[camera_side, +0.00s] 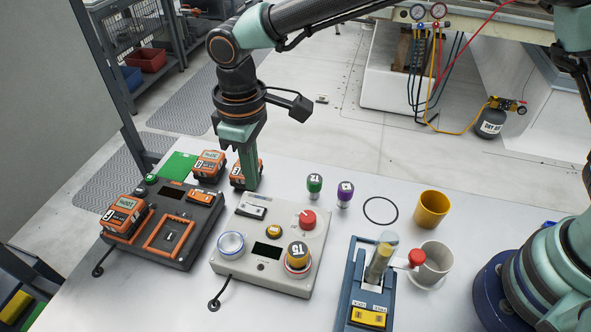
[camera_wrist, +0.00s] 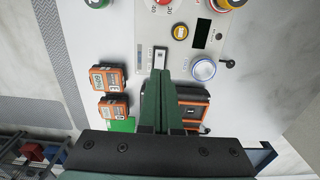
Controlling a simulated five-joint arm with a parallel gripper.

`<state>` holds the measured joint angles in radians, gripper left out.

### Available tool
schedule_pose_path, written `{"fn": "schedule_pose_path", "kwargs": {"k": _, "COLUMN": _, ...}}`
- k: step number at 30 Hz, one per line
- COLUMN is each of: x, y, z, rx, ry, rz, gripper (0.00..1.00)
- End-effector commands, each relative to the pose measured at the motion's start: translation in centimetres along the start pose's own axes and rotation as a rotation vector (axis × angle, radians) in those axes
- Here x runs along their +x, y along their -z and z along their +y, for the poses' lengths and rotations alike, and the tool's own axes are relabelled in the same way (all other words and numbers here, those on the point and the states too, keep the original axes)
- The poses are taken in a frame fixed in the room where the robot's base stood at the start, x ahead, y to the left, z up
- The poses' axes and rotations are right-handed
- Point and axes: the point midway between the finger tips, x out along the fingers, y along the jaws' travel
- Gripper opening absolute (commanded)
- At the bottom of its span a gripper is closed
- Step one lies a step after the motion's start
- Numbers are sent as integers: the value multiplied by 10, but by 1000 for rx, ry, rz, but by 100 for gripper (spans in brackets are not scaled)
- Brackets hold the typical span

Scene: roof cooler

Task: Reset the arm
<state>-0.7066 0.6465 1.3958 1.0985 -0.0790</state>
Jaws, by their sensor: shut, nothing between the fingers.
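My gripper (camera_side: 250,187) points down over the white table, in the gap between the dark charger (camera_side: 178,254) and the grey control box (camera_side: 238,270). Its green fingers are shut with nothing between them. In the wrist view the closed fingertips (camera_wrist: 160,74) appear close to the grey box (camera_wrist: 172,55), and the fingers cover part of the dark charger (camera_wrist: 194,96). In the side view an orange battery (camera_side: 236,179) is partly hidden behind the fingers. The exact height of the tips above the table is hard to tell.
Another orange battery (camera_side: 208,165) stands by the green mat (camera_side: 178,165); one battery (camera_side: 124,217) sits on the charger. Green (camera_side: 315,184) and purple (camera_side: 345,191) capped pieces, a black ring (camera_side: 380,210), a yellow cup (camera_side: 431,209) and a blue lever device (camera_side: 350,270) lie rightward.

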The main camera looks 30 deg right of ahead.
Motion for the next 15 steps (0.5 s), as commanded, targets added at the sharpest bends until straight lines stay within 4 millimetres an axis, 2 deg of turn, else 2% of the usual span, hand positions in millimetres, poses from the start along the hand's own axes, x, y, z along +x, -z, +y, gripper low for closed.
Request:
{"fn": "schedule_pose_path", "kwargs": {"k": 11, "x": -4, "y": -1, "z": 2, "rx": 5, "ry": 0, "rz": 3, "gripper": 0}}
{"fn": "schedule_pose_path", "kwargs": {"k": 15, "x": -23, "y": -11, "z": 22, "rx": 52, "ry": -3, "rz": 34, "gripper": 0}}
